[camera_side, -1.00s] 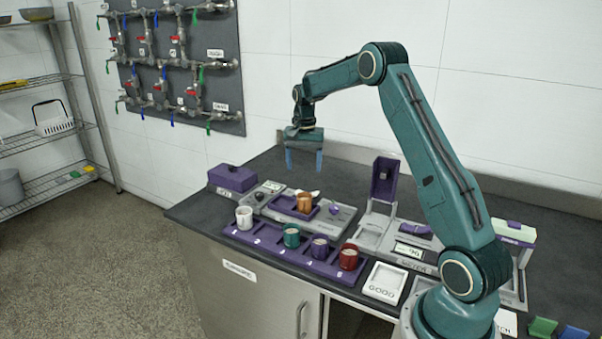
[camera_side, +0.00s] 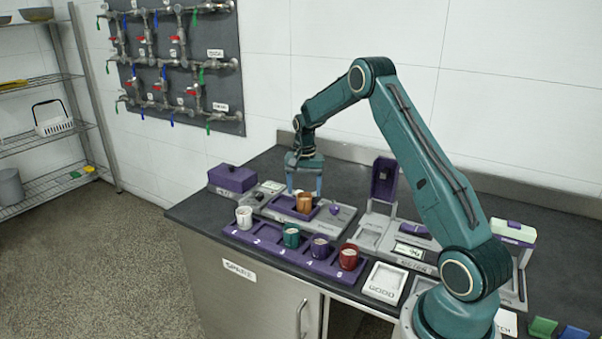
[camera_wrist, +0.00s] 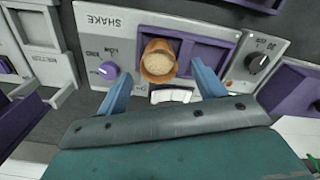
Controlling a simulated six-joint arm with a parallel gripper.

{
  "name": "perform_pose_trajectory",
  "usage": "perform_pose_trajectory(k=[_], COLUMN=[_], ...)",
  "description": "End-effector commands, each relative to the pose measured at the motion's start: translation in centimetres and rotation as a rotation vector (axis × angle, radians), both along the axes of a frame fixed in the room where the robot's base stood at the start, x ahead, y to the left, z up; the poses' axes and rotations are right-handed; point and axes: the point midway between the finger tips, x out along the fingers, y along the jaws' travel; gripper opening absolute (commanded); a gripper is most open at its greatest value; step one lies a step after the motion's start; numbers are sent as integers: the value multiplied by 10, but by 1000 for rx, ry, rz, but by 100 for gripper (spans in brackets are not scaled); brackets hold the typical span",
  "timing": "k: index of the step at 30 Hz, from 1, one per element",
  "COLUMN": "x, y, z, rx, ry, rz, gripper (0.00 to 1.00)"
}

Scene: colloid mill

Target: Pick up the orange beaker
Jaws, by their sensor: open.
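The orange beaker (camera_side: 304,202) stands in a purple tray (camera_side: 283,205) on the grey shaker unit. In the wrist view the orange beaker (camera_wrist: 158,62) shows from above, with a pale grainy content inside. My gripper (camera_side: 304,188) is open, its two blue fingers pointing down close above and behind the beaker in the side view. In the wrist view my gripper (camera_wrist: 160,80) has its fingers spread wide, one to each side of the beaker's position. The fingers do not touch the beaker in the wrist view. A white piece (camera_wrist: 171,95) lies between the fingers and the beaker.
A purple rack (camera_side: 265,244) in front holds white (camera_side: 244,217), green (camera_side: 291,236), purple (camera_side: 319,247) and red (camera_side: 349,257) beakers. A purple knob (camera_wrist: 108,70) and a dark knob (camera_wrist: 257,62) flank the tray. An upright purple-lidded unit (camera_side: 384,180) stands to the right.

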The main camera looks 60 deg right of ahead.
Motion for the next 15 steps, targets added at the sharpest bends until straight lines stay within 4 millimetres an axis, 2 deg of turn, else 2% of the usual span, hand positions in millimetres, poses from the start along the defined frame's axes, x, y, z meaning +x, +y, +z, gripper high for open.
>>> perform_pose_trajectory(k=[7, 15], x=[-2, -2], y=[0, 0], z=[-30, -39], rx=[2, 1], ry=[3, 1], rz=[0, 0], gripper=[68, 68])
